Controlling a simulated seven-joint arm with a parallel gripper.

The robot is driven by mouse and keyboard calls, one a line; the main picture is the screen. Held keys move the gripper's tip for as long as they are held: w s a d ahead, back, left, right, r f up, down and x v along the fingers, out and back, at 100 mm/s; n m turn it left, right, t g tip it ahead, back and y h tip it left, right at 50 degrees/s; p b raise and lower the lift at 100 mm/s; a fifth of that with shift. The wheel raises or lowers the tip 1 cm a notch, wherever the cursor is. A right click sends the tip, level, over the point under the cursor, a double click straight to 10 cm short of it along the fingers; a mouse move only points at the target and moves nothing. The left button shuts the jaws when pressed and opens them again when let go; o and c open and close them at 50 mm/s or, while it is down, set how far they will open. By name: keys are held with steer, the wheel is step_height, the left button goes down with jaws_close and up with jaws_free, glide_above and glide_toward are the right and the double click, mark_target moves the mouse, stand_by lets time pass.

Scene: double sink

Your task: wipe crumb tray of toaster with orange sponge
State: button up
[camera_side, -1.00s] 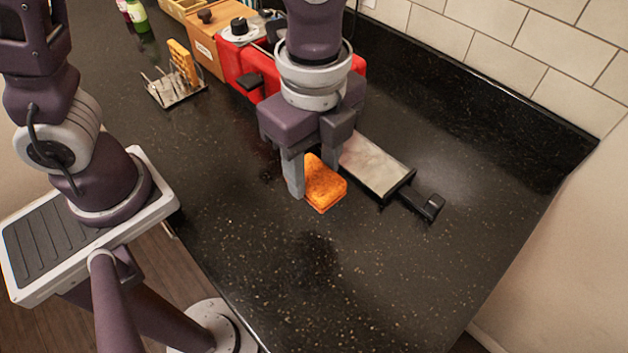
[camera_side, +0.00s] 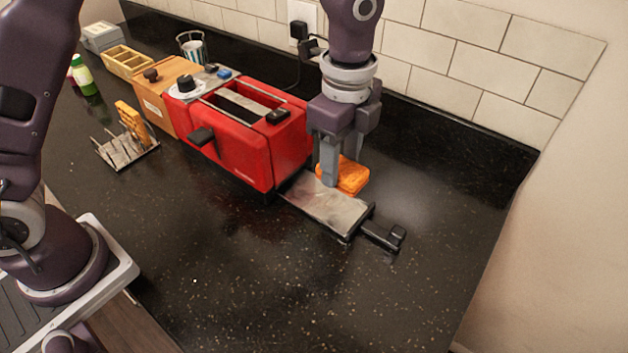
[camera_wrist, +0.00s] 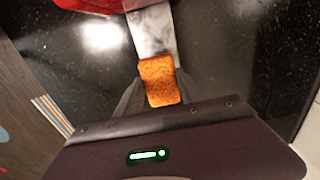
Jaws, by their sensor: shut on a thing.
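The red toaster (camera_side: 252,140) stands on the black counter. Its crumb tray (camera_side: 325,203) is a flat metallic plate with a dark frame and a black handle (camera_side: 384,236), pulled out from the toaster's right end. My gripper (camera_side: 333,178) points down and is shut on the orange sponge (camera_side: 349,176). The sponge is over the far long side of the tray; I cannot tell whether it touches the surface. In the wrist view the sponge (camera_wrist: 160,82) sits between my fingers, with the tray (camera_wrist: 152,30) running beyond it to the toaster (camera_wrist: 100,5).
A rack with a toast-like slice (camera_side: 128,150) stands at left. The tiled wall stands behind. The front counter is clear.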

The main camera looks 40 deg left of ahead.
mark_target(338, 209)
steer(key=shift+f, duration=3.8)
steer(key=shift+a+f, duration=0.25)
steer(key=shift+a, duration=0.05)
steer(key=shift+c, duration=0.6)
steer(key=shift+a, duration=3.05)
steer(key=shift+d, duration=3.45)
steer(key=shift+a+r, duration=0.1)
steer(key=shift+r, duration=4)
